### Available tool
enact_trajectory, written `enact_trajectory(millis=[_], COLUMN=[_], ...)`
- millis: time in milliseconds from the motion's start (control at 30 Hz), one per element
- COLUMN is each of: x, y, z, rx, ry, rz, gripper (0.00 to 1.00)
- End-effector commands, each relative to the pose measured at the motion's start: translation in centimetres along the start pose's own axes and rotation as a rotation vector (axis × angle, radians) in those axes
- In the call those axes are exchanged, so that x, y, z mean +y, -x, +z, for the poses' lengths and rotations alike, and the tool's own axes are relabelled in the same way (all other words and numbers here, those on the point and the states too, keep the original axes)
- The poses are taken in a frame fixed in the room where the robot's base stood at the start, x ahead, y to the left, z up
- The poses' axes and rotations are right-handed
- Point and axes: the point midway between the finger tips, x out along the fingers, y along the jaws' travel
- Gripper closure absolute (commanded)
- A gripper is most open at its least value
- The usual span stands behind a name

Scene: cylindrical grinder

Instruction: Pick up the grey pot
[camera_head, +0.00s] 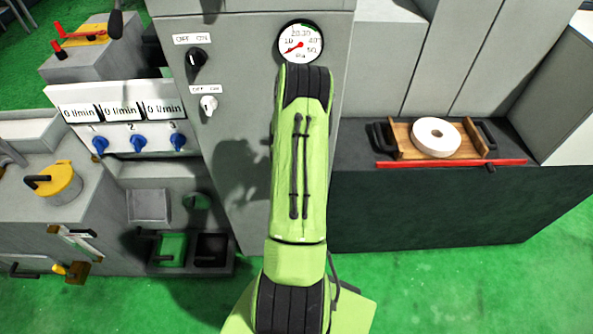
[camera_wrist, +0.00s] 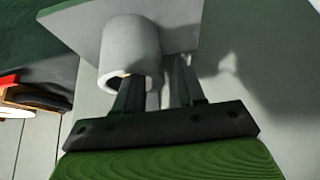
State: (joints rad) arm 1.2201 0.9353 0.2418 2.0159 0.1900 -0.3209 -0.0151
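My gripper (camera_wrist: 158,82) shows in the wrist view with two dark fingers spread apart and nothing seen between them. Beside and partly behind the left finger is a light grey hollow cylinder (camera_wrist: 130,50) against a flat grey plate (camera_wrist: 88,22); I cannot tell if it is the grey pot or if the finger touches it. In the head view my arm hides the gripper and this cylinder.
A grey cabinet with a gauge (camera_head: 300,43) and switches (camera_head: 197,63) stands behind my arm. A wooden tray (camera_head: 403,137) with a white ring (camera_head: 436,137) lies on the right bench. Green floor is clear at the lower right.

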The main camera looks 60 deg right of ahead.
Motion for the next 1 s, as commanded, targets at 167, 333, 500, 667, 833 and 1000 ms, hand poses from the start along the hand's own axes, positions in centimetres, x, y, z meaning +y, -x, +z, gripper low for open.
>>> enact_trajectory(millis=[167, 333, 500, 667, 833, 1000], x=[0.0, 0.0, 0.0, -0.1, -0.4, -1.0], y=[0.0, 0.0, 0.0, 0.2, 1.0, 2.0], z=[0.0, 0.0, 0.0, -0.2, -1.0, -2.1], rx=[0.000, -0.001, 0.000, 0.001, 0.001, 0.001], ry=[0.000, 0.000, 0.000, 0.001, 0.003, 0.006], rz=[0.000, 0.000, 0.000, 0.000, -0.001, -0.002], gripper=[0.89, 1.00, 1.00, 1.00, 1.00, 1.00])
